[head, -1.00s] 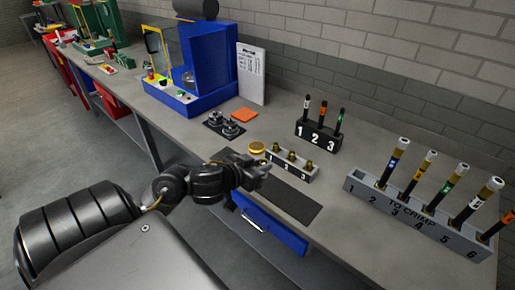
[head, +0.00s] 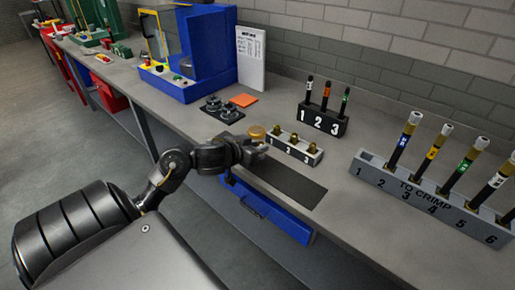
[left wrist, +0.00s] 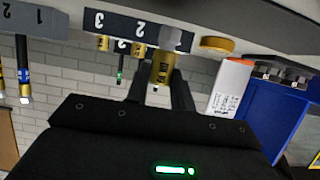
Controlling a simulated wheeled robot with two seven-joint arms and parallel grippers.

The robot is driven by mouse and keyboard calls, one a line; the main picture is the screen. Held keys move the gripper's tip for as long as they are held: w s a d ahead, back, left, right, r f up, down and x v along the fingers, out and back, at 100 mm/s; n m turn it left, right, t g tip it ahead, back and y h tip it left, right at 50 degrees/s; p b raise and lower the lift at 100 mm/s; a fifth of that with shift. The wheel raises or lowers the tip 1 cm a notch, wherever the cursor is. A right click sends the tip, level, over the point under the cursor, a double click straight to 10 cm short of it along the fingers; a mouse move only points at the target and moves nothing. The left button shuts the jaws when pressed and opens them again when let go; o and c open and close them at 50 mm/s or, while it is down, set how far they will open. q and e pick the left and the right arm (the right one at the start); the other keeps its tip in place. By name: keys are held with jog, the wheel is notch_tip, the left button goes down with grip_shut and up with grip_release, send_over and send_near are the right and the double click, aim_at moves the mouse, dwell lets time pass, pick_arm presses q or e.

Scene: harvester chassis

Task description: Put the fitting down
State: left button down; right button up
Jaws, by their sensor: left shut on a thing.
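My left gripper (head: 258,152) is at the front edge of the bench, by the left end of a small grey numbered rack (head: 304,153) that bears brass fittings. In the left wrist view, which is upside down, my left gripper (left wrist: 163,85) is shut on a brass fitting (left wrist: 163,69) with a grey end. The held fitting is hard to make out in the head view. The numbered rack also shows close by in the left wrist view (left wrist: 115,24). A round gold-coloured piece (head: 257,131) lies just behind the gripper. My right gripper is not in view.
A dark mat (head: 288,184) lies in front of the rack. Behind stands a black holder (head: 320,120) with three tools. A long grey "TO CRIMP" rack (head: 425,197) with several hoses stands at right. A blue machine (head: 205,60) and orange pad (head: 244,100) are at back left.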

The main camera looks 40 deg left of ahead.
pick_arm(q)
jog(key=shift+f, duration=1.05)
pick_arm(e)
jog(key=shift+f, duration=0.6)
pick_arm(q)
jog(key=shift+f+b, duration=0.1)
jog(key=shift+b, duration=0.2)
jog(key=c, duration=1.2)
grip_release()
jog(key=shift+r, duration=0.2)
jog(key=p+v, duration=0.6)
jog(key=v, duration=0.6)
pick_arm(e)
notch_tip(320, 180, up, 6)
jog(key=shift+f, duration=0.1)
